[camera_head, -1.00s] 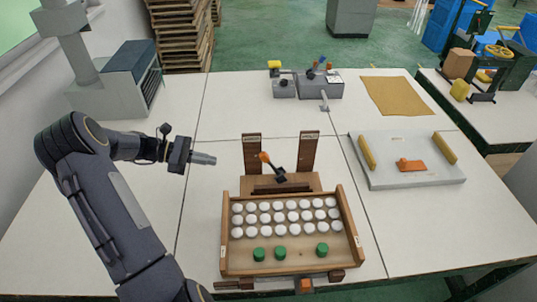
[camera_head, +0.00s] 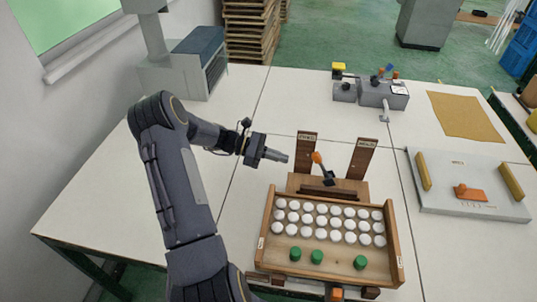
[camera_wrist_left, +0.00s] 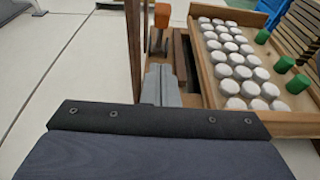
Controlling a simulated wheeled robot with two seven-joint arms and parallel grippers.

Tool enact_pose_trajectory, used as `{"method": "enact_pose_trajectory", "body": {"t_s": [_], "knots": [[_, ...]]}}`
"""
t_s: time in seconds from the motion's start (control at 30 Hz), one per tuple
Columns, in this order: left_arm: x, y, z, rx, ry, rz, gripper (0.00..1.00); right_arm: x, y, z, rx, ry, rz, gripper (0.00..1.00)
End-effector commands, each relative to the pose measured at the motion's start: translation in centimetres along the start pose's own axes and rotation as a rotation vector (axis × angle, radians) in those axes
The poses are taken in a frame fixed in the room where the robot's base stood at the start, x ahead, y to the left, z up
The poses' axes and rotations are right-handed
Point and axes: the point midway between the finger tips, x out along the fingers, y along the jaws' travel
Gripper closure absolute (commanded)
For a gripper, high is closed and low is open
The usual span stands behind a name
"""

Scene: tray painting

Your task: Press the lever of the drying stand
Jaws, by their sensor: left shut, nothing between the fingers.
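The wooden drying stand (camera_head: 298,183) stands on the white table, with two upright labelled posts at its back. Its lever (camera_head: 318,160) has an orange tip and a dark base and leans up to the left between the posts. The orange tip (camera_wrist_left: 162,15) also shows in the left wrist view, beyond the fingers. My left gripper (camera_head: 285,158) is shut and empty, just left of the lever and apart from it in the head view. Its closed grey fingers (camera_wrist_left: 161,84) point toward the stand in the left wrist view. My right gripper is not in view.
A wooden tray (camera_head: 398,235) with rows of white discs and 3 green pieces sits in front of the lever. Grey devices (camera_head: 383,95) stand behind. A grey board (camera_head: 470,205) and a brown sheet (camera_head: 466,117) lie right. The table left of the stand is clear.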

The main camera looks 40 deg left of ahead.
Motion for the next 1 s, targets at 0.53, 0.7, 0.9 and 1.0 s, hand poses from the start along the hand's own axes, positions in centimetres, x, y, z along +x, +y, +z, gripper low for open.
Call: {"method": "enact_pose_trajectory", "body": {"t_s": [0.53,0.7,0.9,1.0], "knots": [[6.2,0.0,2.8,0.000,0.000,0.000,1.00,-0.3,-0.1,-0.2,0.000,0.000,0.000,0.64],[6.3,0.0,2.8,-0.001,0.000,0.000,1.00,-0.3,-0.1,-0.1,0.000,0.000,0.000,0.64],[6.3,0.0,2.9,0.000,0.001,0.000,1.00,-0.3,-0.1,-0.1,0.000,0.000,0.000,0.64],[6.4,0.2,3.1,0.001,0.011,-0.001,1.00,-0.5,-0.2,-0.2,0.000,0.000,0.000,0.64]]}}
